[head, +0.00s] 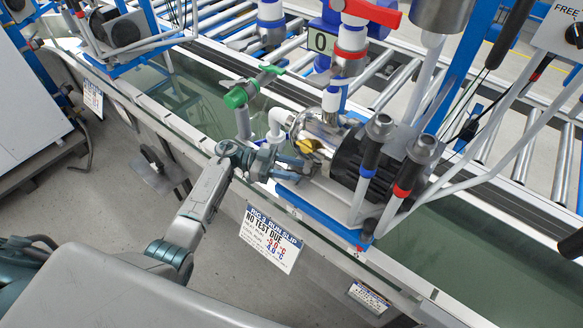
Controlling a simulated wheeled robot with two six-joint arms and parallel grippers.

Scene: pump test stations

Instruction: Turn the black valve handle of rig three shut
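The slip (272,238) on the front rail reads "RIG 3 RUN SLIP" and "NO TEST DUE", below a pump with a shiny metal housing (318,132) and black motor (350,165). My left gripper (298,168) is at the pump's front left, its fingers apart and pointing right, close to a small yellow part (307,146). I see nothing clearly held between the fingers, and cannot tell whether they touch the pump. A green valve handle (240,96) and a red valve handle (366,12) show on pipes. I cannot clearly make out a black valve handle. My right gripper is out of view.
A roller conveyor (395,70) runs behind. A panel marked "FREE" (560,28) is at top right.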

